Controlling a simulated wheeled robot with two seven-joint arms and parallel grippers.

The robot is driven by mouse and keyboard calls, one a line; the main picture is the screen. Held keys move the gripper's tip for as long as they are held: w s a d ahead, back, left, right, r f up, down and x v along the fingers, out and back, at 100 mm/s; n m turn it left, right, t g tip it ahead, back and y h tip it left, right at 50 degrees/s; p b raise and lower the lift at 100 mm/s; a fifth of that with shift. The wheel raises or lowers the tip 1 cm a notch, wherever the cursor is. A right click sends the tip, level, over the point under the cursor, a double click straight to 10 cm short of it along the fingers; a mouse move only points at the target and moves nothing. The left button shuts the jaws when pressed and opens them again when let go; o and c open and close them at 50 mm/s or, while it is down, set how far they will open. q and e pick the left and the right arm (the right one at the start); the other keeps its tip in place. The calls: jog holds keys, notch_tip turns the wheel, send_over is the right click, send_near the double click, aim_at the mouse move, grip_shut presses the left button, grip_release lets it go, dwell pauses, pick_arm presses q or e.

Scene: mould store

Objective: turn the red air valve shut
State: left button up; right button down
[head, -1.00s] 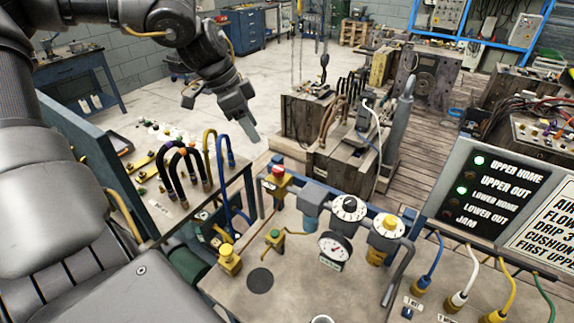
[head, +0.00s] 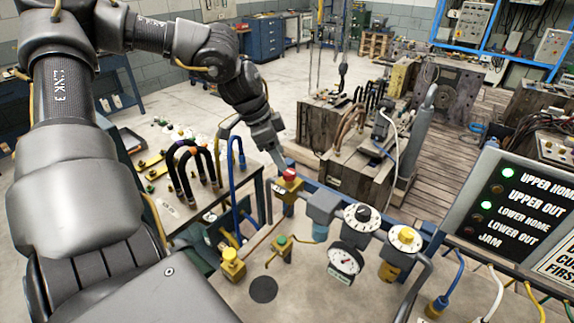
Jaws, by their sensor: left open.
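The red air valve (head: 290,174) is a small red knob on a yellow block at the back left of the grey bench panel. My left gripper (head: 280,160) reaches down from the upper left, with its fingertips right at the red knob's upper left side. It is open. The fingers overlap in this view, so I cannot tell whether they touch the knob or stand around it. My right gripper is not in view.
Yellow fittings (head: 232,262) and a green-topped one (head: 283,246) are in front. Hoses arch at the left. A lit indicator board (head: 507,205) stands right.

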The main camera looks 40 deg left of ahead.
aim_at(289, 171)
pick_arm(q)
jog(key=shift+p+x, duration=0.45)
jog(key=shift+x, duration=2.35)
jog(key=shift+r, duration=0.1)
jog(key=shift+c, duration=0.4)
